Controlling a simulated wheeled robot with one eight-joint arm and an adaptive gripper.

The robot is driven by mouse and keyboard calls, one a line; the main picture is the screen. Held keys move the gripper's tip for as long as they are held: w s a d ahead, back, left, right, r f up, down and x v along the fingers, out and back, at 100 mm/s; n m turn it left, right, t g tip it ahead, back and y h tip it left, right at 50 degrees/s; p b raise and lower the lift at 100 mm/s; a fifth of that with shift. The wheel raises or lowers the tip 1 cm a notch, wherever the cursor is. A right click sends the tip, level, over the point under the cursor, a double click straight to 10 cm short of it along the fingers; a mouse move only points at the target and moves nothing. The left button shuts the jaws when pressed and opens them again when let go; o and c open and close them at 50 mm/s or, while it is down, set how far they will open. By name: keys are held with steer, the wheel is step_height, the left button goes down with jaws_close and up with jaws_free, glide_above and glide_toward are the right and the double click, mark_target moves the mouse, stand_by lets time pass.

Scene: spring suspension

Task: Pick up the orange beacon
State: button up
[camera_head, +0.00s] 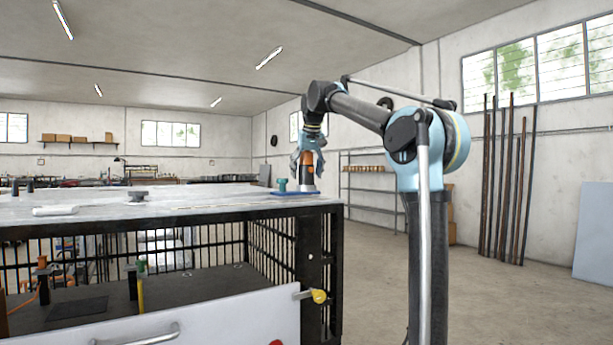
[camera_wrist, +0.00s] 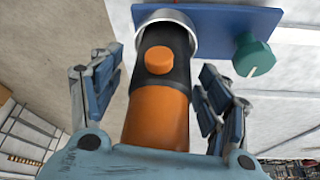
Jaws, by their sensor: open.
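The orange beacon (camera_wrist: 157,115) is a cylinder with a black band and an orange button, and it fills the middle of the wrist view. Its far end sits in a pale ring on a blue plate (camera_wrist: 215,22). In the head view the beacon (camera_head: 307,172) stands upright on the blue plate (camera_head: 298,192) at the right end of the bench top. My gripper (camera_wrist: 162,88) is open, with one finger on each side of the beacon and visible gaps between. In the head view my gripper (camera_head: 308,160) points down over the beacon and partly hides it.
A teal knob (camera_wrist: 253,56) stands beside the beacon on the blue plate, close to one finger. The grey bench top (camera_head: 220,199) also holds a dark knob (camera_head: 137,196) and a white handle-like piece (camera_head: 55,211) further left. Shelving (camera_head: 365,188) stands behind.

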steer(key=c, duration=1.2)
steer(key=shift+c, duration=0.2)
